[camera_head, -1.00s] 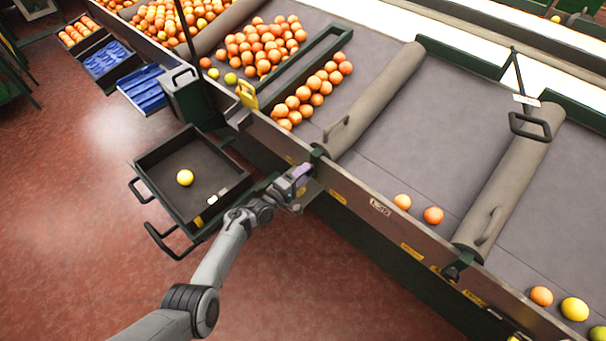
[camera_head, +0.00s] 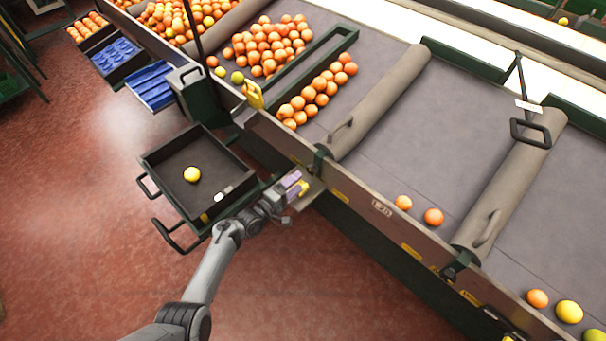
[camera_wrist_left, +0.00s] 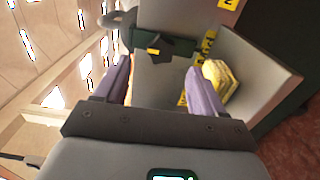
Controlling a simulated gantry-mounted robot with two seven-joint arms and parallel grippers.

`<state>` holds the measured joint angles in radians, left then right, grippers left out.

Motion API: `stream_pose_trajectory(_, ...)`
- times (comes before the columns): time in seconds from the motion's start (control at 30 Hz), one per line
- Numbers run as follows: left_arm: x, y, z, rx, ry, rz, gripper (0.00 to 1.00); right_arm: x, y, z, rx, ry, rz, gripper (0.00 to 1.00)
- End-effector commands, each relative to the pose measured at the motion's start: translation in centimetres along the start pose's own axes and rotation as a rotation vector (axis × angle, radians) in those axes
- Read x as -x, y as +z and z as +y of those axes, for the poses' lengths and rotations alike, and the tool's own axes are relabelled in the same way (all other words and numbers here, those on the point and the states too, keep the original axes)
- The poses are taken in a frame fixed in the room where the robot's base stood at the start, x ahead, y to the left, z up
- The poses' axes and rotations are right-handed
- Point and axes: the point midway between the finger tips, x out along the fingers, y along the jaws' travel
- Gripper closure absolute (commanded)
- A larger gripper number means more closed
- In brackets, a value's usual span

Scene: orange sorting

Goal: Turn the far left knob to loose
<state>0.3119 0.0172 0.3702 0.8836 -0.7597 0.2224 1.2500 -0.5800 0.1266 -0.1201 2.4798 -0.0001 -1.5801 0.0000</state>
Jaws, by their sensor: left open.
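A dark green knob (camera_wrist_left: 165,42) with a small yellow mark is on the grey side panel, beyond my fingertips in the left wrist view. It appears to be the dark green piece (camera_head: 320,157) at the near end of the left grey roller in the head view. A yellow label with dark letters (camera_wrist_left: 208,45) is beside it; the wording is unclear. My left gripper (camera_head: 294,186) is at the conveyor's near side, just short of the knob. Its purple fingers (camera_wrist_left: 158,72) are apart, with nothing held between them. My right gripper is not in view.
A yellow object (camera_wrist_left: 218,80) sits on a small shelf beside one finger. A black tray (camera_head: 160,160) with one yellow fruit is left of my arm. The conveyor rail (camera_head: 375,205) runs diagonally. A second roller (camera_head: 512,180) and loose oranges are farther right.

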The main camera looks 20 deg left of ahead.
Motion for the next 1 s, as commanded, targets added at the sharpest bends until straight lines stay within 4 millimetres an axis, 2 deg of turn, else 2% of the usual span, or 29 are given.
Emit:
stream_pose_trajectory(0.1, 2.0, 0.0, 0.2, 0.0, -0.001, 0.001, 0.3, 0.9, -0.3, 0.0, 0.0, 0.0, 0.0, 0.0)
stream_pose_trajectory(0.3, 4.1, 0.0, 0.1, 0.001, 0.0, 0.001, 0.3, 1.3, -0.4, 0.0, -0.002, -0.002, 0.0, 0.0)
stream_pose_trajectory(0.87, 4.7, 0.0, 0.0, 0.001, 0.001, 0.0, 0.3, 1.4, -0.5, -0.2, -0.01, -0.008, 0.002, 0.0)
stream_pose_trajectory(1.0, 5.5, 0.3, -1.0, 0.007, -0.015, 0.0, 0.3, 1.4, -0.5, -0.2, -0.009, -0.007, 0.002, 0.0)
